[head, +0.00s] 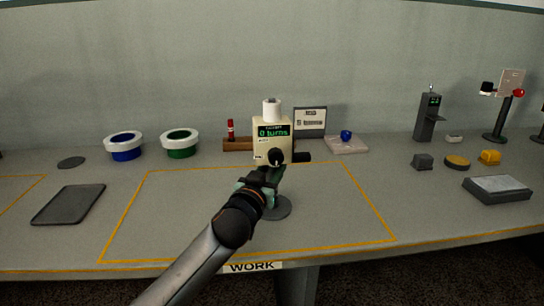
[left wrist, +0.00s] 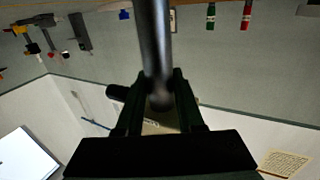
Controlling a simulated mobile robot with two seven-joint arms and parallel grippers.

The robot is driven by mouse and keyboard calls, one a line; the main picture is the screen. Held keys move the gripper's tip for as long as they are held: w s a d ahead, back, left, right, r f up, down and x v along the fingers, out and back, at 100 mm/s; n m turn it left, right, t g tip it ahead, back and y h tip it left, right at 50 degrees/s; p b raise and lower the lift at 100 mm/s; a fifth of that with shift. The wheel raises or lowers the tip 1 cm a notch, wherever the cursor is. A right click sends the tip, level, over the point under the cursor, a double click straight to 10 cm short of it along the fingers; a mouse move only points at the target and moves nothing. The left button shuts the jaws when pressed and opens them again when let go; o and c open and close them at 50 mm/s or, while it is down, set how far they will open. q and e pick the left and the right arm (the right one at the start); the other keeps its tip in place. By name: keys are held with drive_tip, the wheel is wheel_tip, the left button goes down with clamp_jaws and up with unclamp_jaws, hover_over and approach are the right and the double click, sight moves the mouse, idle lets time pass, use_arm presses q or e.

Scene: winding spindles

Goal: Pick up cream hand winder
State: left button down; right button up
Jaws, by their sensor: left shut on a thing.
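The cream hand winder (head: 265,143) is upright near the middle of the head view, with a green "0 turns" display, a white top and a dark crank to the right. My left gripper (head: 262,180) is shut on the winder's dark lower part, just below the cream body. In the left wrist view, my left gripper (left wrist: 160,95) has its fingers on either side of a dark post, with a bit of the cream body (left wrist: 160,128) behind. A dark round disc (head: 279,209) shows below, partly hidden by my gripper; I cannot tell whether it joins the winder. My right gripper is not in view.
The yellow-outlined WORK area (head: 150,225) is otherwise clear. White-rimmed blue (head: 124,147) and green (head: 180,143) bowls stand at the back left. A wooden rack (head: 237,144) with a red item, a sign (head: 311,121) and a tray (head: 347,147) with a blue piece stand behind the winder.

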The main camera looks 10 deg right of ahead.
sight(277, 134)
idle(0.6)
use_arm(q)
drive_tip(key=shift+r, duration=0.15)
drive_tip(key=shift+r, duration=0.15)
drive_tip(key=shift+r, duration=0.45)
wheel_tip(277, 134, up, 2)
drive_tip(key=shift+r+p, duration=0.2)
drive_tip(key=shift+p, duration=0.45)
drive_tip(key=shift+s+r+p, duration=0.4)
drive_tip(key=shift+s+r, duration=0.7)
drive_tip(key=shift+r, duration=0.15)
drive_tip(key=s+r, duration=0.2)
drive_tip(key=s+r+p, duration=0.1)
drive_tip(key=shift+a+r, duration=0.25)
drive_tip(key=shift+r, duration=0.05)
drive_tip(key=s+a+r+p, duration=0.1)
drive_tip(key=s+r, duration=0.2)
drive_tip(key=s, duration=0.5)
drive_tip(key=shift+s+r, duration=0.15)
drive_tip(key=shift+s, duration=0.25)
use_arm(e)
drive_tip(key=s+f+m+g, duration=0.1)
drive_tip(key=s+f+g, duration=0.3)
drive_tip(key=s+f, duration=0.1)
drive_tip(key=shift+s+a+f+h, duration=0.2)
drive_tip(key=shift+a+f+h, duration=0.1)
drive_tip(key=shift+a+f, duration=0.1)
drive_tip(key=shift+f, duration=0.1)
